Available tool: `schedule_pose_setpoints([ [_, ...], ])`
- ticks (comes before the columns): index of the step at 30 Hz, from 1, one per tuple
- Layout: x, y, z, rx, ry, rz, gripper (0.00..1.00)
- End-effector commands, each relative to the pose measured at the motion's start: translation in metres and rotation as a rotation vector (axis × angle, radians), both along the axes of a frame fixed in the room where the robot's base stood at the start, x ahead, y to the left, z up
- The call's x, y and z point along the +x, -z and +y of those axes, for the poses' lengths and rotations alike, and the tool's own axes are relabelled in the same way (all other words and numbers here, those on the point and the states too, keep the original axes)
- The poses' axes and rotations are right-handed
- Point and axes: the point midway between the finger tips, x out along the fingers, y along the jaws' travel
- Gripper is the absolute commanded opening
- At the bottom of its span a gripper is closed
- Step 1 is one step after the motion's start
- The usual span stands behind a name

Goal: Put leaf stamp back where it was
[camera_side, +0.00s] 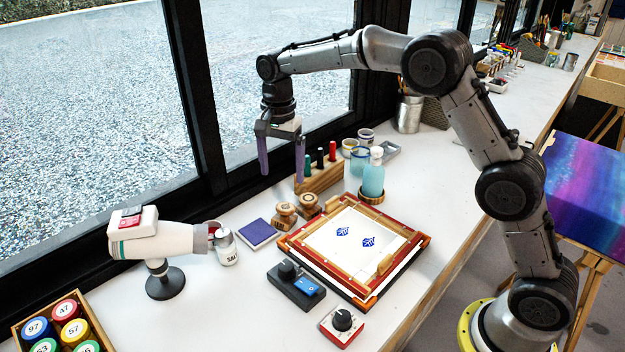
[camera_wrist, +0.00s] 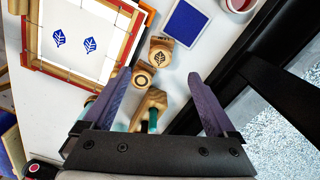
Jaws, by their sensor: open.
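The leaf stamp (camera_side: 285,213) is a wooden block stamp standing on the white table between the blue ink pad (camera_side: 257,233) and a second wooden stamp (camera_side: 308,204). In the wrist view its top shows a dark leaf mark (camera_wrist: 160,57), and the second stamp (camera_wrist: 142,75) shows a round mark. My gripper (camera_side: 282,176) is open and empty, in the air above and behind the stamps, fingers pointing down. In the wrist view the fingertips (camera_wrist: 159,76) lie either side of the stamps. A white sheet (camera_side: 345,228) in the wooden frame bears two blue leaf prints.
A hair dryer (camera_side: 155,240) and a salt jar (camera_side: 226,247) stand left. Control boxes (camera_side: 296,285) sit in front. The window wall bounds the back.

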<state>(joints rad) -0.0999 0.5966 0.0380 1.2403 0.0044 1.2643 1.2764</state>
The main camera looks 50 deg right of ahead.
Motion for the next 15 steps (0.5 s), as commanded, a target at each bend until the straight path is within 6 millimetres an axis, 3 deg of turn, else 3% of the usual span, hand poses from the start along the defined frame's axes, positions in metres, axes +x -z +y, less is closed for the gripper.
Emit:
schedule_pose_setpoints([
  [5,-0.001,-0.003,0.000,0.000,-0.003,-0.002,0.92],
  [8,-0.009,-0.015,-0.003,0.002,-0.035,-0.020,0.92],
  [11,-0.030,-0.038,-0.009,0.001,-0.110,-0.055,0.92],
  [15,-0.078,-0.076,-0.019,-0.009,-0.274,-0.126,0.92],
])
